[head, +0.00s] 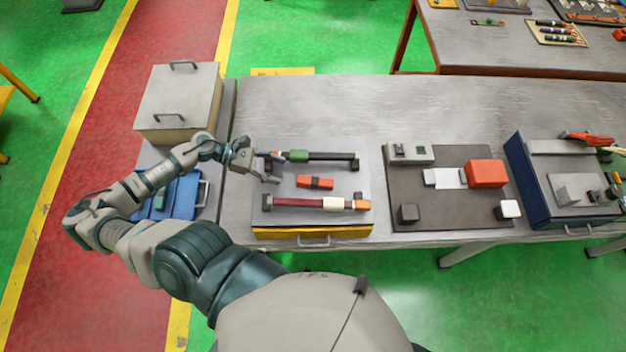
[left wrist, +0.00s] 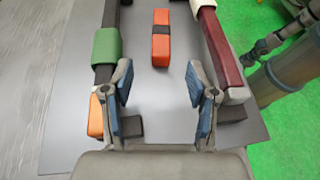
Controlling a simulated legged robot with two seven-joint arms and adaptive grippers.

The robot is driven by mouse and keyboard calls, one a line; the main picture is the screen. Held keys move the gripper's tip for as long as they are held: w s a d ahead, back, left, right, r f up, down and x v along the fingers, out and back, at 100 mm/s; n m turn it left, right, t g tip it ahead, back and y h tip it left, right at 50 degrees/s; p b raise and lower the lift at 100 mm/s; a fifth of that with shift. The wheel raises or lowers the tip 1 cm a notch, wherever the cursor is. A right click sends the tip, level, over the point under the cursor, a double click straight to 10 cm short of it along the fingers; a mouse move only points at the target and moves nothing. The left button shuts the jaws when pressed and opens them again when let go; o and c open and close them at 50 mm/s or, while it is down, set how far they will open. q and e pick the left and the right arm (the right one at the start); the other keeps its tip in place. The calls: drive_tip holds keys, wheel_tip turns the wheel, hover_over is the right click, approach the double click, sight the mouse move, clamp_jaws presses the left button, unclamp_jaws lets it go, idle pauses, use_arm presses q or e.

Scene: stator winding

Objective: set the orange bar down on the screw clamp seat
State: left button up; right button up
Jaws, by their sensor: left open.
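The orange bar (head: 315,182), with a dark band round its middle, lies on the grey plate (head: 262,215). It lies between a dark rod with a green sleeve (head: 300,156) and a maroon bar (head: 300,202). The orange bar also shows in the left wrist view (left wrist: 161,48), ahead of the fingertips. My left gripper (head: 272,168) is open and empty at the plate's left side, apart from the bar; its blue-padded fingers show in the left wrist view (left wrist: 160,95). I cannot tell for sure which part is the screw clamp seat. My right gripper is not in view.
Right of the plate, a brown board (head: 400,185) carries a red block (head: 486,173), a pale block (head: 445,178) and small fixtures. A dark blue case (head: 522,185) stands further right. A lidded box (head: 178,100) and blue tray (head: 205,170) are left. The table's back is clear.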

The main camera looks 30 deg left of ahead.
sight(312, 179)
use_arm(q)
drive_tip(key=x, duration=0.6)
drive_tip(key=shift+w+d+r, duration=0.1)
drive_tip(key=shift+w+d, duration=0.05)
drive_tip(key=shift+d, duration=0.3)
drive_tip(key=shift+w+d, duration=0.1)
drive_tip(key=shift+d, duration=0.3)
drive_tip(key=x, duration=0.1)
drive_tip(key=p+x, duration=0.1)
drive_tip(key=x, duration=0.1)
drive_tip(key=shift+w+d+f, duration=0.15)
drive_tip(key=shift+w+f, duration=0.05)
drive_tip(key=shift+f, duration=0.15)
drive_tip(key=shift+w+d+f, duration=0.15)
drive_tip(key=shift+d+f, duration=0.1)
drive_tip(key=shift+d, duration=0.3)
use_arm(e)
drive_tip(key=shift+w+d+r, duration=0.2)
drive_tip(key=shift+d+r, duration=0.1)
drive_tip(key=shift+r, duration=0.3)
use_arm(q)
clamp_jaws()
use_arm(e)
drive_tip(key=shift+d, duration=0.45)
